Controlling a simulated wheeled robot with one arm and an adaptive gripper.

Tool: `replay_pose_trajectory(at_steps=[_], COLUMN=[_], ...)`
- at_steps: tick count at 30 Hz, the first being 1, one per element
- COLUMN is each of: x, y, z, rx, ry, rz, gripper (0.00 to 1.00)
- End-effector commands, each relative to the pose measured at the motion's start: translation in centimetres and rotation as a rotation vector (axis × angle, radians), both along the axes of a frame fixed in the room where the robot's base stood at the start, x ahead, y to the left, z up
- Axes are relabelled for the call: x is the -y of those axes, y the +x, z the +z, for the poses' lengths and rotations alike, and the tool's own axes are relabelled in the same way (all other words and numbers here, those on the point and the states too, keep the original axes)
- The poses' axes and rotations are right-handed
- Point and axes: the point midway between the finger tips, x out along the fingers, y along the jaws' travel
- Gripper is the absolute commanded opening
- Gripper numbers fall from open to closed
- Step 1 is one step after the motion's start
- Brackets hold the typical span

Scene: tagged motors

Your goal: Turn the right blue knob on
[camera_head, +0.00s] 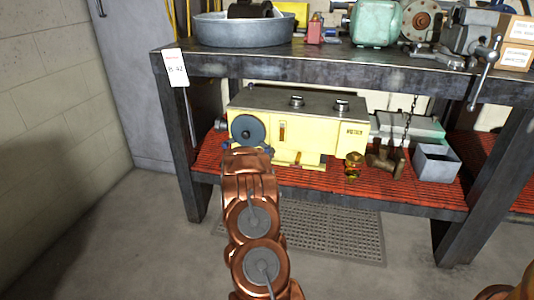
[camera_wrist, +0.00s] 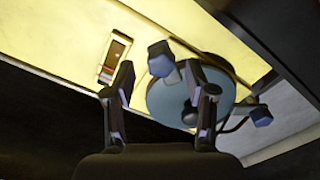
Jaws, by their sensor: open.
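A yellow machine (camera_head: 330,148) sits on the red lower shelf, with a round blue-grey wheel (camera_head: 247,129) on its left front. One blue knob (camera_head: 220,123) is left of the wheel, another (camera_head: 267,150) at its lower right. The wrist view looks turned over: the wheel (camera_wrist: 165,100) has a blue knob (camera_wrist: 160,57) at its upper left and another (camera_wrist: 260,115) at its right. My gripper (camera_wrist: 168,90) is open and empty, its fingers in front of the wheel. In the head view my copper arm hides the fingertips.
Two dark knobs (camera_head: 296,101) (camera_head: 341,104) stand on the machine's top. The dark upper shelf (camera_head: 300,68) is above it, and the table leg (camera_head: 182,140) stands left. A brass valve (camera_head: 353,166) and a grey box (camera_head: 437,163) are right. The floor in front is open.

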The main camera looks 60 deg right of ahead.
Motion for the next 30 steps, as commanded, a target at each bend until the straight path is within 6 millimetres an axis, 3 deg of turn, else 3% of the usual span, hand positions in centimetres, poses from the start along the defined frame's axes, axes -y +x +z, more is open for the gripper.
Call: replay_pose_trajectory(at_steps=[18, 30], x=[-7.1, -8.2], y=[-2.4, -2.9], z=[0.0, 0.0], rx=[0.0, 0.001], ry=[0.0, 0.0], rz=[0.001, 0.0], gripper=[0.56, 0.56])
